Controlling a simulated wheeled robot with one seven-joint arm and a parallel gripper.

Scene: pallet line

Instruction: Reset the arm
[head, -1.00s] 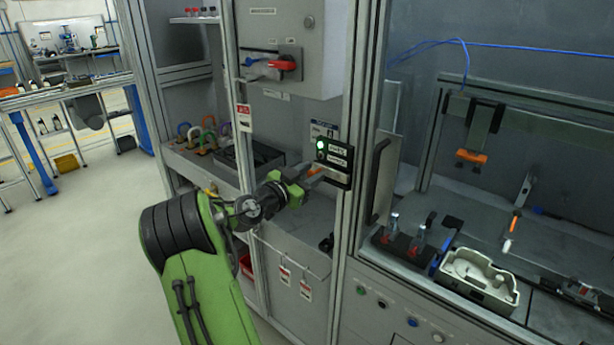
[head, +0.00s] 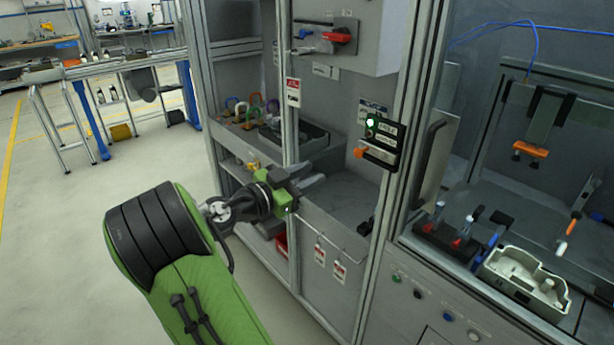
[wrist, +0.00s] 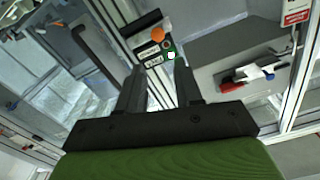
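My gripper (head: 318,176) is at the end of my green arm, in front of the open cabinet bay and to the left of the small black switch box (head: 384,148). In the wrist view my gripper (wrist: 158,80) shows two dark fingers standing apart with nothing held between them. The switch box, with an orange knob (wrist: 158,35) and a lit green lamp (wrist: 170,56), shows beyond the fingertips. There is a visible gap between the fingers and the box in the head view.
A red-handled switch (head: 338,37) is on the grey cabinet above. Coloured padlocks (head: 250,110) and a black tray (head: 300,135) sit on the shelf behind. A metal frame post (head: 290,190) stands close to my gripper. Open floor (head: 60,200) lies to the left.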

